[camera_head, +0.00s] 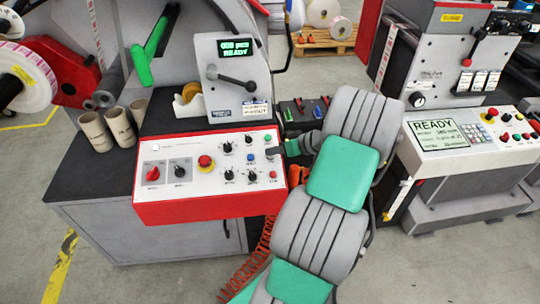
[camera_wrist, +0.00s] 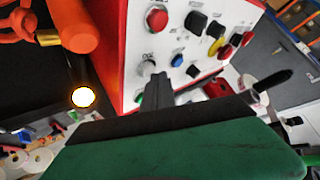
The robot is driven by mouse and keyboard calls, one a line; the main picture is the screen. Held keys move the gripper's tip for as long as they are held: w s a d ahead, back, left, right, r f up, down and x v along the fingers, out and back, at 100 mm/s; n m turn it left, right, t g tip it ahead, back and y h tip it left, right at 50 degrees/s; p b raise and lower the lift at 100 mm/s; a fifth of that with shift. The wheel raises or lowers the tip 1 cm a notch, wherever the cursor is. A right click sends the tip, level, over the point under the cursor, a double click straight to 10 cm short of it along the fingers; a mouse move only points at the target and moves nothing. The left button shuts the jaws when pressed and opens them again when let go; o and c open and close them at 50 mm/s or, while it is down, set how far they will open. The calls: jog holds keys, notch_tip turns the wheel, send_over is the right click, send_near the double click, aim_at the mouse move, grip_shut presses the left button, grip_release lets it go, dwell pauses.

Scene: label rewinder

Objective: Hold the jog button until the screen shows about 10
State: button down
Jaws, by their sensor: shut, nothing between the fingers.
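The small dark screen (camera_head: 236,47) on the grey rewinder head shows green text that looks like "000 pcs" over "READY". The control panel (camera_head: 220,185) is white with a red front. It carries several black knobs, a blue button (camera_head: 250,157), a green button (camera_head: 268,138) and red buttons. I cannot read which one is the jog button. My gripper (camera_head: 275,151) is shut and empty at the panel's right edge, pointing left. In the wrist view its dark fingers (camera_wrist: 156,88) end close to a grey knob, near the blue button (camera_wrist: 177,60). Contact cannot be told.
A red emergency stop (camera_head: 205,161) sits mid-panel. A tape roll (camera_head: 190,100) and cardboard cores (camera_head: 107,127) stand behind and left of the panel. A second machine with a "READY" display (camera_head: 437,133) is at right. Orange coiled cable (camera_head: 258,258) hangs below the panel.

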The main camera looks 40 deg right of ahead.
aim_at(274, 165)
jog(key=shift+w+f+b, duration=0.1)
jog(key=shift+f+b, duration=0.3)
dwell(0.3)
jog(key=shift+r, duration=0.15)
jog(key=shift+s+a+r+p, duration=0.1)
jog(key=shift+s+r+p, duration=0.1)
jog(key=shift+r+p, duration=0.35)
jog(key=shift+r, duration=0.15)
jog(key=r+p, duration=0.2)
jog(key=r, duration=0.1)
jog(key=s+r, duration=0.1)
jog(key=shift+a+r+p, duration=0.35)
jog(key=shift+r+p, duration=0.05)
